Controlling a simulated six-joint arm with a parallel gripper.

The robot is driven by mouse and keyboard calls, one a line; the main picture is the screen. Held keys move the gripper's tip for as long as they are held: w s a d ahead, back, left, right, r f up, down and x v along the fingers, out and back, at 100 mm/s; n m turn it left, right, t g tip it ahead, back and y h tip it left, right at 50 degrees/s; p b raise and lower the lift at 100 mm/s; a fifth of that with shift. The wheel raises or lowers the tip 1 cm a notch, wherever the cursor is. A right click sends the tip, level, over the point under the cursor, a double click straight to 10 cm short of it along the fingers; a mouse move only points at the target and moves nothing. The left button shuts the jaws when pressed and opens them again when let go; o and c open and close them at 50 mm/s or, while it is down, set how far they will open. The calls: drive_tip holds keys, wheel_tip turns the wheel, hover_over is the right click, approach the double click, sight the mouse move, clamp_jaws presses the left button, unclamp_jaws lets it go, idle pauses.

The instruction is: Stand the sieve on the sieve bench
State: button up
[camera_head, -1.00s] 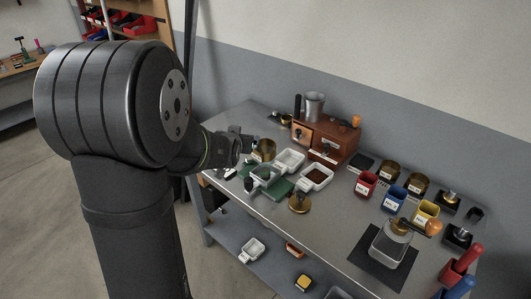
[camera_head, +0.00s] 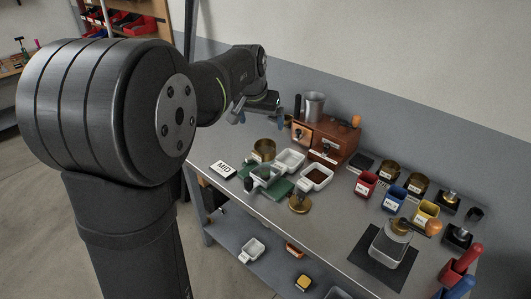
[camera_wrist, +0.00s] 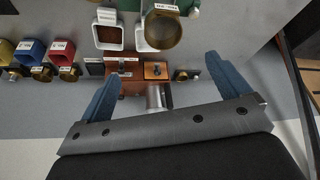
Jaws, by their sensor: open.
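A round brass vessel (camera_head: 264,150), which looks like the sieve, stands upright at the back left of the metal bench, beside the white trays. It also shows in the wrist view (camera_wrist: 163,32), with a small label on it. My gripper (camera_head: 259,117) is raised above and behind it, apart from it. In the wrist view, the two blue fingers of my gripper (camera_wrist: 161,69) are spread with nothing between them. A white card marked MID (camera_head: 222,169) lies at the bench's left end. I cannot tell which surface is the sieve bench.
White trays (camera_head: 291,160) and a green piece (camera_head: 281,187) sit close to the brass vessel. A wooden drawer box (camera_head: 326,139) with a metal cup (camera_head: 314,105) stands behind. Labelled red (camera_head: 366,185) and blue (camera_head: 395,198) bins and brass rings (camera_head: 389,170) crowd the right.

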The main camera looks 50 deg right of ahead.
approach(267, 151)
drive_tip(key=shift+x, duration=3.75)
drive_tip(key=shift+w, duration=0.1)
drive_tip(key=c, duration=1.2)
drive_tip(key=shift+r, duration=0.15)
